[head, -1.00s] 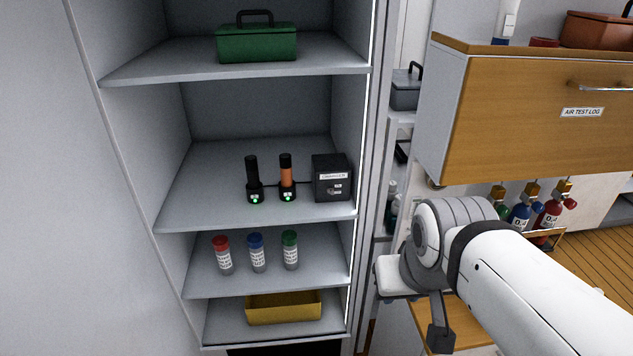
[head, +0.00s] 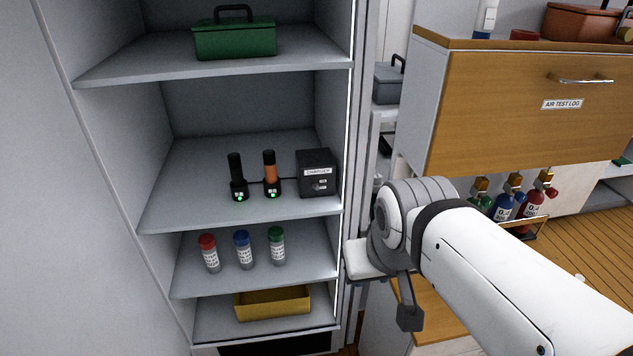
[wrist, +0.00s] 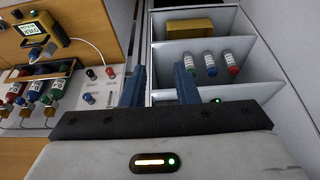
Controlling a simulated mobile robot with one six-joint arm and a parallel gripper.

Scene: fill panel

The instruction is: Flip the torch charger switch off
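The charger box (head: 317,174) is a dark box with a white label, on the right of the cabinet's middle shelf. Its front has a small switch (head: 319,186) with tiny labels; its position is too small to tell. A black torch (head: 236,170) and an orange-and-black torch (head: 270,168) stand upright in bases with green lights, left of the box. My gripper (wrist: 159,75) shows in the wrist view as two blue fingers, apart, with nothing between them. It is outside the cabinet, away from the box. In the head view my arm's end is right of the cabinet, its fingers not clearly visible.
The shelf below (head: 290,270) holds red-, blue- and green-capped bottles. A yellow tray (head: 272,304) is lower, a green toolbox (head: 235,38) higher. The cabinet's right wall stands between my arm and the shelves. A wooden drawer unit (head: 540,110) is at the right.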

